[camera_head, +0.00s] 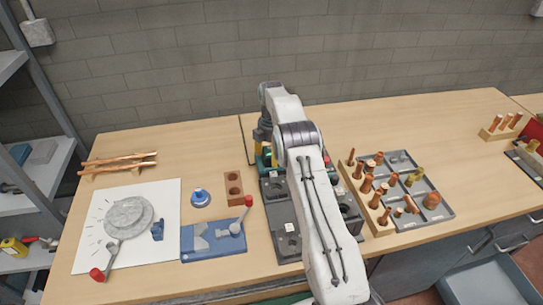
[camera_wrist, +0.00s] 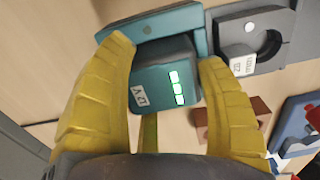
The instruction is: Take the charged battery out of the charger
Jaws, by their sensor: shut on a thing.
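The battery (camera_wrist: 166,78) is a teal block with a white label and several lit green bars, between the yellow fingers of my gripper (camera_wrist: 165,55) in the wrist view. My gripper is shut on it. The teal charger (camera_wrist: 190,18) shows behind the battery, at the top of the wrist view. I cannot tell whether the battery is still seated in it or just clear of it. In the head view my arm hides most of the gripper and battery; a bit of yellow finger (camera_head: 257,148) and some teal show beside it.
A dark grey fixture (camera_head: 283,225) lies on the bench by my arm. Right of it is a tray (camera_head: 437,203) of copper fittings. To the left are a brown holed block (camera_head: 233,187), a blue lever tool (camera_head: 213,243) and a white sheet (camera_head: 90,235). The rear bench strip is mostly clear.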

